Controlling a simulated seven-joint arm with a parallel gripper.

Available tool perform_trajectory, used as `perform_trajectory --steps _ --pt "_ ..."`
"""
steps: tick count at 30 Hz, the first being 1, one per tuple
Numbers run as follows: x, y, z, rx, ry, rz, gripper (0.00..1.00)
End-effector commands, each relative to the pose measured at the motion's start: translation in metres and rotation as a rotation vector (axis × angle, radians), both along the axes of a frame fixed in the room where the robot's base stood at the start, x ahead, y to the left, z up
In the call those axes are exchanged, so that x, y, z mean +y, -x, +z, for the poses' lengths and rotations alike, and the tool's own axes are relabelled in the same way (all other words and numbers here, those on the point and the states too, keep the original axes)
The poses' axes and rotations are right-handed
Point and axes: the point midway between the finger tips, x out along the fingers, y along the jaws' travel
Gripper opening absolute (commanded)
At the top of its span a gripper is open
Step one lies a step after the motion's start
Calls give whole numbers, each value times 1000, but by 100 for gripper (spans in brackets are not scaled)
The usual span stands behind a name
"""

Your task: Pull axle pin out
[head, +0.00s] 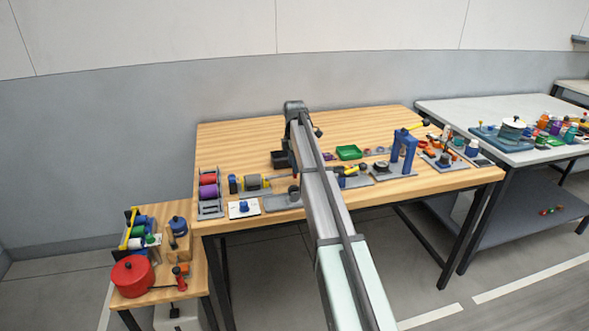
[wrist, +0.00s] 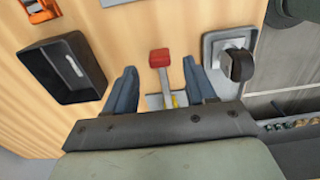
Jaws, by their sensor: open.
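In the wrist view, my gripper (wrist: 160,86) is open, its two blue-grey fingers spread apart. Between them shows a red block-shaped head (wrist: 159,58) on a light grey shaft (wrist: 166,82); this may be the axle pin, but I cannot tell for certain. The fingers stand apart from the red head on both sides. The shaft's lower end runs to a grey plate with a bit of yellow, mostly hidden behind my gripper's body. In the head view, my arm reaches over the table and hides the area under it; the fingertips are not clear there.
A black tray (wrist: 62,72) holding a small light piece lies left of the gripper. A grey plate with a black knob (wrist: 238,66) is close on the right. In the head view, the wooden table (head: 240,140) carries several fixtures along its front edge; its back left is clear.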

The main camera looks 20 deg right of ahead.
Motion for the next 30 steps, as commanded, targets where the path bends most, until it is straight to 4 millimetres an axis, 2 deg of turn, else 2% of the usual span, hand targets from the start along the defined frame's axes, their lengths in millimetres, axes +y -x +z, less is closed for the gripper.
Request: perform_trajectory --steps 3,9,15,21,30 --pt "0 -1 26 -3 0 0 55" --pt "0 -1 64 -2 1 0 55" --pt "-1 -1 93 -1 1 0 55" --pt "-1 0 107 -1 1 -1 55" --pt "-1 0 109 0 1 -1 55"
